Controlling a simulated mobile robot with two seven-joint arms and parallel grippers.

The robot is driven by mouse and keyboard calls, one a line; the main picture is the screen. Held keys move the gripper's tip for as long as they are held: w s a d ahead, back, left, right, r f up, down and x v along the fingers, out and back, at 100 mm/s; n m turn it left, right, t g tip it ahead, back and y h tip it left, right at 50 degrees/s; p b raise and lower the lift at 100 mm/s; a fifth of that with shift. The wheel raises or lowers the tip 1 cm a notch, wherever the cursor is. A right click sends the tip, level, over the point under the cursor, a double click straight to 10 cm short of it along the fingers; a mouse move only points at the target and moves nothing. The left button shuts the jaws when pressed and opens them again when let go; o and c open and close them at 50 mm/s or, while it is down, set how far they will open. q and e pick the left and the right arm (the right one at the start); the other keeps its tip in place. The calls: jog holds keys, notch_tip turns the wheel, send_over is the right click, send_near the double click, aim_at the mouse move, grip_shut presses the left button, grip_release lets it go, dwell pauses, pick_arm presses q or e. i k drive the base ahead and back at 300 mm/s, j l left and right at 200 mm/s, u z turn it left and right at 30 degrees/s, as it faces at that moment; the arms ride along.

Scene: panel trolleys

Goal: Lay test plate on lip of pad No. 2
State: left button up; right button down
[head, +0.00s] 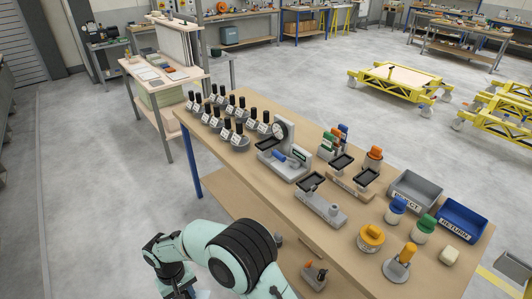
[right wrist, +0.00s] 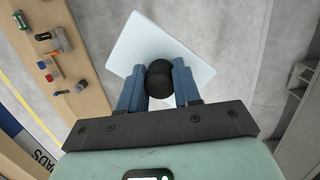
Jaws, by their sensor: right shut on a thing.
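My right gripper (right wrist: 159,88) is shut on the black knob (right wrist: 159,80) of a pale, square plate, the test plate (right wrist: 150,38). In the right wrist view the plate hangs over grey floor, to the right of a wooden bench edge. In the head view my right arm reaches in at the bottom, but the gripper and plate are not clearly seen. Several grey round pieces with black handles and white labels (head: 240,142) stand at the bench's left end. They may be the pads. Their labels are too small to read, so I cannot tell which is No. 2. My left gripper is out of view.
The wooden bench (head: 270,185) also bears a grey gauge stand (head: 288,160), small stands with black trays (head: 320,207), a grey reject bin (head: 416,193), a blue return bin (head: 460,221) and coloured jars.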

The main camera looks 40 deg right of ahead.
aim_at(267, 142)
jog(key=i, duration=1.4)
jog(key=i+l, duration=0.1)
jog(key=i, duration=0.5)
jog(key=i+l+u, duration=0.15)
jog(key=i, duration=0.45)
jog(key=u, duration=8.9)
jog(key=k+j, duration=0.05)
jog(key=j, duration=0.05)
